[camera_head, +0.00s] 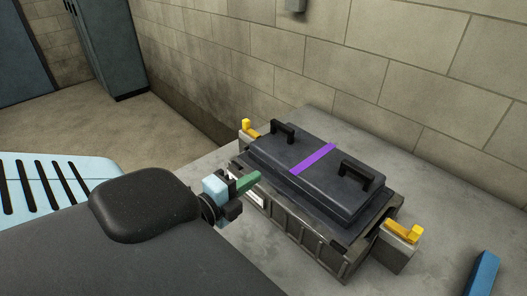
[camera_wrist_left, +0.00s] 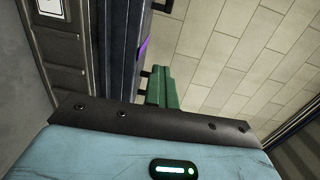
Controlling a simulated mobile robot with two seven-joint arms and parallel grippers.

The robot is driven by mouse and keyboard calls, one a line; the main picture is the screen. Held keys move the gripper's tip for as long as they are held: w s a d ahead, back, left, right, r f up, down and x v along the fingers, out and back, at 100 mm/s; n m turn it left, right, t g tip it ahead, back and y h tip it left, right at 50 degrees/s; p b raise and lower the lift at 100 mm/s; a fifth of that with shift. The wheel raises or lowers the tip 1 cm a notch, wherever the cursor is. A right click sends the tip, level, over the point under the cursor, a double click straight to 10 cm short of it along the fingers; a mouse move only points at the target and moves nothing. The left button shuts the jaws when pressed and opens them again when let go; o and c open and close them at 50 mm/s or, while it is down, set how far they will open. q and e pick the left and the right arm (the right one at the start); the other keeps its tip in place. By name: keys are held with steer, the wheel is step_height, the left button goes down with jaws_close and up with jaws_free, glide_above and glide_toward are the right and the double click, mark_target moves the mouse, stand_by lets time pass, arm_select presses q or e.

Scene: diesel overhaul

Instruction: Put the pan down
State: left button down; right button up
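The pan (camera_head: 323,174) is a dark grey, rectangular body with two black handles and a purple stripe across its middle. It rests on top of a dark ribbed block (camera_head: 300,232) in the head view. My left gripper (camera_head: 250,181) has green fingers and is beside the near left side of the pan, apart from both handles. The fingers (camera_wrist_left: 165,88) look closed together with nothing between them. In the left wrist view the pan's side (camera_wrist_left: 122,50) and a bit of purple stripe show at left. My right gripper is not in view.
Yellow-topped supports (camera_head: 403,233) stand at the block's right end and far left end (camera_head: 247,130). A blue object (camera_head: 484,272) is at the lower right. The grey surface (camera_head: 440,185) behind the block is bare, up to the block wall (camera_head: 300,60).

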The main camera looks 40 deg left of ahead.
arm_select(q)
steer(key=shift+s+a+r, duration=0.1)
steer(key=shift+s+a, duration=0.05)
steer(key=shift+s, duration=0.3)
steer(key=shift+s+a+f, duration=0.1)
steer(key=shift+f, duration=0.15)
steer(key=c, duration=1.8)
jaws_free()
steer(key=o, duration=1.4)
steer(key=shift+r, duration=0.15)
steer(key=shift+c, duration=0.2)
